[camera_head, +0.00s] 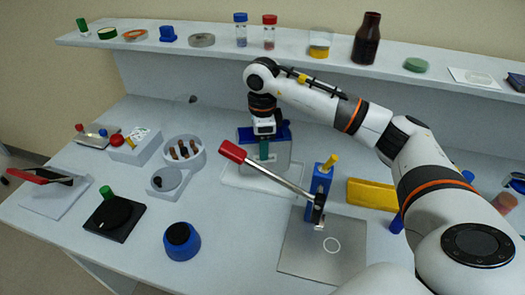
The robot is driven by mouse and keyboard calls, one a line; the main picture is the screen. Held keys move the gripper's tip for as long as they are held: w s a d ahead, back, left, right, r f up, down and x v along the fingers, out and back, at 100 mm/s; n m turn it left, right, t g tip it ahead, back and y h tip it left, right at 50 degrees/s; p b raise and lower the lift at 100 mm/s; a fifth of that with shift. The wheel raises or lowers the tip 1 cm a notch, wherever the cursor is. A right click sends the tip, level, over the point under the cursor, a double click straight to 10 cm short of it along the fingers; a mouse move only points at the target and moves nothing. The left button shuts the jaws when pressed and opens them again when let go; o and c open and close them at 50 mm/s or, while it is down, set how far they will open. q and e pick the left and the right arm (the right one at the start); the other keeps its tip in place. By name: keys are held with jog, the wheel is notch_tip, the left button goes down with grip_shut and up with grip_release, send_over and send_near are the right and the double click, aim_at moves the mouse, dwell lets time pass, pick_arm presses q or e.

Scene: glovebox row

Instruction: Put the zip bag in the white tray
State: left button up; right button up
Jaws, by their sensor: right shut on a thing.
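My right gripper (265,132) points down at the middle back of the bench, at the end of my white arm from the right. It is shut on the zip bag (280,150), a greyish see-through bag with a blue top edge. A small green patch shows at the bag's middle, below the fingers. The white tray (232,182) is a shallow tray directly under and in front of the bag. The bag overlaps its back part in the view; I cannot tell whether they touch. My left gripper is not in view.
A red-handled lever (270,172) slants in front of the tray, beside a blue block (318,180) on a grey plate (300,255). White round containers (184,152) stand left. A yellow box (370,193) lies right. A shelf (330,63) with bottles runs behind.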

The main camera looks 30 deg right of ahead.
jog(key=shift+f, duration=1.6)
jog(key=o, duration=1)
jog(key=shift+c, duration=0.2)
jog(key=shift+r, duration=0.1)
notch_tip(320, 180, up, 12)
jog(key=shift+b, duration=0.4)
